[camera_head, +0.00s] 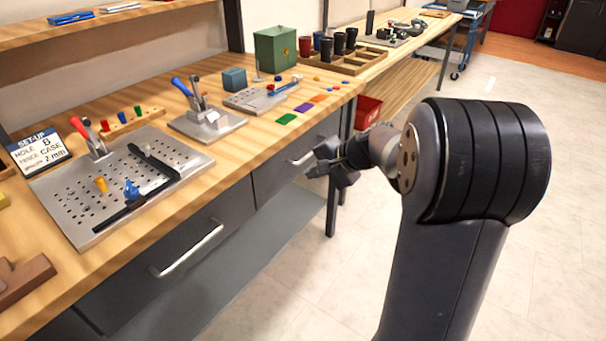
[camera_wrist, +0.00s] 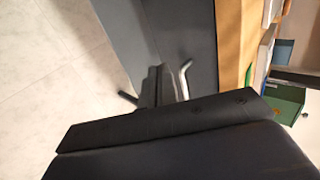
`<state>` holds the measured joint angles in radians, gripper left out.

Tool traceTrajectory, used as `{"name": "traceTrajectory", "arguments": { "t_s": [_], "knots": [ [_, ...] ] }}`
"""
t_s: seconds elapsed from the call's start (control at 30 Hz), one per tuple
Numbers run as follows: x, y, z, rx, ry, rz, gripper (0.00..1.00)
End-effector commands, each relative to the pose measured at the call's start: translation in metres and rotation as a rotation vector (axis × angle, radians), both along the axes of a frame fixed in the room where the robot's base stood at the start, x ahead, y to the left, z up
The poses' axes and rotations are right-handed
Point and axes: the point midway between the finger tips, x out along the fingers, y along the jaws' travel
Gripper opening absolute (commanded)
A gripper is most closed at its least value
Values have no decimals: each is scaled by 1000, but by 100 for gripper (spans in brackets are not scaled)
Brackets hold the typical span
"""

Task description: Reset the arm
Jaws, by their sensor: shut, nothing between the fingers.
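My arm rises at the right of the head view and reaches left toward the bench. My gripper (camera_head: 340,166) hangs in front of the bench's drawers, below the level of the wooden top, and looks shut and empty. In the wrist view my gripper (camera_wrist: 158,85) shows dark fingers close together, near a drawer handle (camera_wrist: 185,78). The same handle (camera_head: 312,151) is to the left of the gripper in the head view. I cannot tell whether they touch.
The wooden bench (camera_head: 235,160) carries a perforated plate (camera_head: 85,190), a toggle clamp (camera_head: 205,118), a green box (camera_head: 275,50) and coloured tiles. A red bin (camera_head: 368,112) sits beyond the gripper. The floor (camera_head: 320,270) below is clear.

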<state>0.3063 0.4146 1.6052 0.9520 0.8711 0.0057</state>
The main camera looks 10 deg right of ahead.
Motion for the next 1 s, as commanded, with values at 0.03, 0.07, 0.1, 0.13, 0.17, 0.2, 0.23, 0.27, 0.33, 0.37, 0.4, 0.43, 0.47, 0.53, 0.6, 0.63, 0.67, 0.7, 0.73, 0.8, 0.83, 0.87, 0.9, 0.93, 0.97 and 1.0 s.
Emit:
{"name": "traceTrajectory", "arguments": {
  "t_s": [0.03,0.07,0.1,0.13,0.17,0.2,0.23,0.27,0.33,0.37,0.4,0.43,0.47,0.53,0.6,0.63,0.67,0.7,0.73,0.8,0.83,0.87,0.9,0.93,0.97,1.0],
  "knots": [
    [-3,-3,4,0,0,-2,0],
    [-5,-4,6,-1,1,-1,0],
    [-6,-5,7,0,1,-1,0],
    [-7,-6,8,-1,1,0,0],
    [-8,-6,8,-1,1,0,0],
    [-8,-7,9,-1,1,0,0],
    [-8,-7,9,0,1,1,0],
    [-8,-7,9,0,1,1,0],
    [-8,-7,9,-1,2,1,0],
    [-8,-7,9,-1,2,1,0],
    [-8,-7,9,-1,2,1,0],
    [-8,-7,9,-1,2,1,0],
    [-8,-7,9,0,1,1,0],
    [-8,-6,8,-1,2,1,0],
    [-6,-4,5,0,2,1,0],
    [-4,-3,3,0,3,1,0],
    [-3,-2,1,1,3,2,0],
    [0,1,-3,1,3,2,0],
    [3,3,-6,1,3,3,0],
    [9,9,-15,1,5,3,0],
    [12,12,-20,1,5,3,0],
    [15,15,-24,1,5,4,0],
    [20,19,-29,0,5,4,0],
    [24,21,-33,0,4,3,0],
    [27,25,-37,1,4,4,0],
    [31,28,-43,1,4,4,0]
  ]
}}
